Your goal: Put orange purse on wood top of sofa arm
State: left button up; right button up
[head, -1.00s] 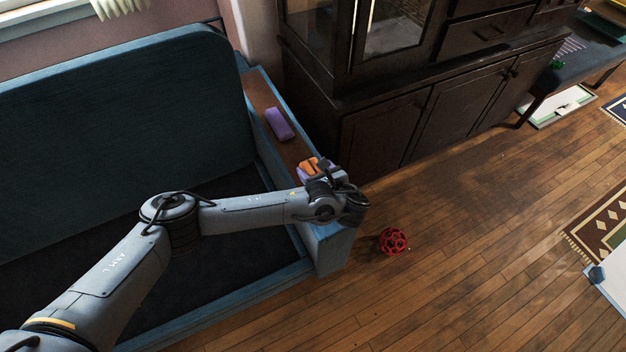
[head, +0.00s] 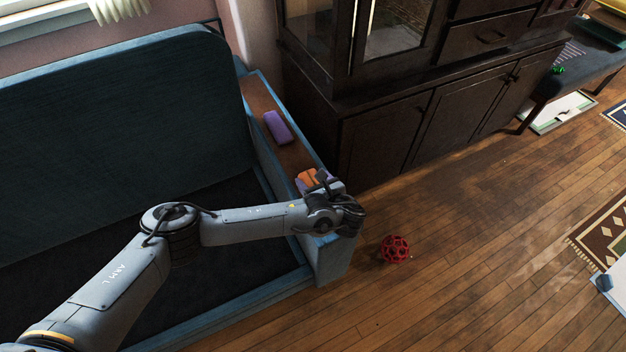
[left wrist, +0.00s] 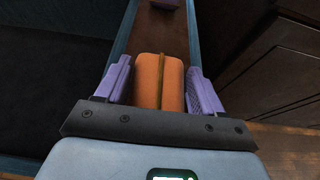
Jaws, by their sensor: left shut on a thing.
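The orange purse (head: 309,177) is between the purple fingers of my left gripper (head: 313,180), over the near part of the sofa arm's wood top (head: 291,148). In the left wrist view the orange purse (left wrist: 150,80) fills the space between the fingers (left wrist: 158,85), with the wood top (left wrist: 155,35) beyond it. The left gripper is shut on the purse. My arm hides the purse's underside, so I cannot tell whether it touches the wood. My right gripper is not in view.
A purple case (head: 276,127) lies farther back on the same wood top. The dark cabinet (head: 385,135) stands close to the right of the sofa arm. A red lattice ball (head: 396,248) is on the floor. The wood between purse and purple case is clear.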

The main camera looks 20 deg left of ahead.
pick_arm(q)
jog(key=o, duration=1.1)
jog(key=shift+f, duration=0.1)
